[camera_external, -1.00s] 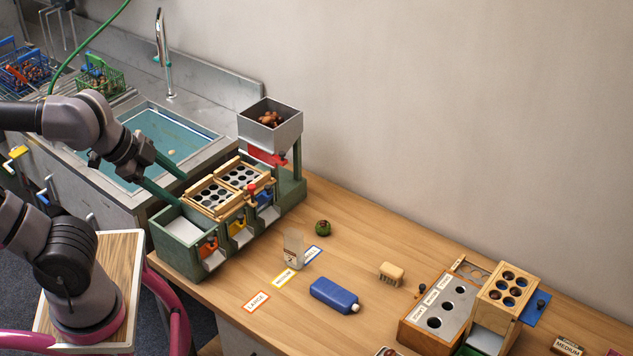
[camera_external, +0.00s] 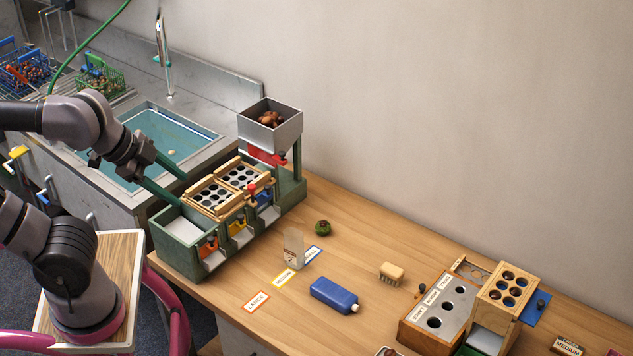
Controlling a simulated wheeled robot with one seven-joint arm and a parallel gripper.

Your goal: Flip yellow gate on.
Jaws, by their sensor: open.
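The yellow gate (camera_external: 238,228) is on the front of the green sorting machine (camera_external: 177,257), between an orange gate (camera_external: 208,245) and a blue gate (camera_external: 264,197). It is small here, and I cannot tell its exact position. My gripper (camera_external: 183,192) is open, with its two long dark green fingers spread. It is above and left of the yellow gate, by the left end of the machine's wooden sieve trays (camera_external: 213,198). Nothing shows between the fingers.
A metal hopper (camera_external: 285,130) with chestnuts stands at the machine's back right, with a red gate (camera_external: 264,156) below. The sink (camera_external: 205,133) is behind.

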